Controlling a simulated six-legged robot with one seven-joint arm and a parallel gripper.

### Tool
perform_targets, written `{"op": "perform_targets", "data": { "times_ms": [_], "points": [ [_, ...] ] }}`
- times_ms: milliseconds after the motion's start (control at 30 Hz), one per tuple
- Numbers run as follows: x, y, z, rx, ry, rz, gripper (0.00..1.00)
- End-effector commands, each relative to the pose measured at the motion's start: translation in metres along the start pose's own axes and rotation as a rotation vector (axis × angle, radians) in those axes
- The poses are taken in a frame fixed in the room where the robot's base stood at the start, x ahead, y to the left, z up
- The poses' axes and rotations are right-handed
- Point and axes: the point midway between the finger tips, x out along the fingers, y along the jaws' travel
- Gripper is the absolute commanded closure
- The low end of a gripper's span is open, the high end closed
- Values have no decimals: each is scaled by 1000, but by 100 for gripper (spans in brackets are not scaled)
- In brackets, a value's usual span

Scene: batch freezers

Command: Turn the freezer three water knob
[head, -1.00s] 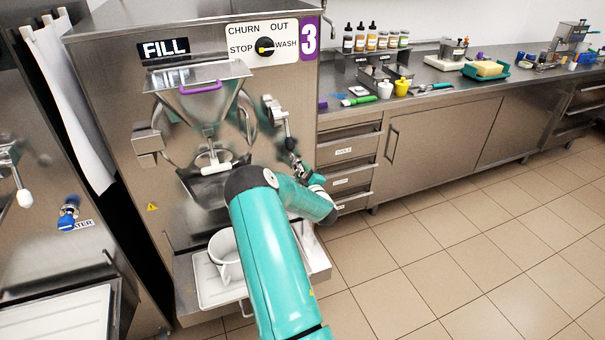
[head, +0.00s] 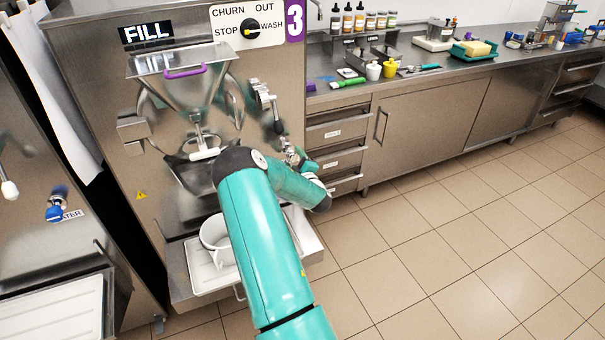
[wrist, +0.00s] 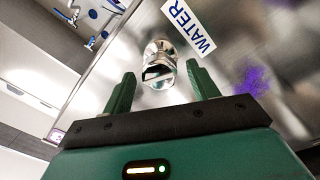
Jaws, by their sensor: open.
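Freezer three (head: 90,75), a steel machine with a purple number 3 plate (head: 294,20), stands at the left centre of the head view. My gripper's two green fingers (wrist: 162,80) are open in the wrist view. A shiny metal fitting (wrist: 158,62) shows between and just beyond the fingertips, with an apparent gap to each finger. A white WATER label (wrist: 188,26) is on the steel panel just above it. No coloured knob grip is clear there. In the head view my teal arm reaches to the freezer's lower right front and hides the water knob area.
A neighbouring freezer with a blue water knob (head: 60,207) stands at left. A white container (head: 213,234) sits on the tray (head: 203,282) below freezer three, close to my arm. A chrome lever (head: 265,97) is above my arm's end. A counter (head: 430,115) runs right; open floor lies before it.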

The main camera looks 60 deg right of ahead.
Motion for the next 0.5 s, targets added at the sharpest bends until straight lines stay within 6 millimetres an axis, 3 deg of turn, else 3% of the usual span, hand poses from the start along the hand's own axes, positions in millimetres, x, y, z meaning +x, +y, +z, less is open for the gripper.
{"op": "perform_targets", "data": {
  "times_ms": [300,500],
  "points": [
    [-71,0,0,1,-3,0,41],
    [-104,0,0,-1,-1,1,41]
  ]
}}
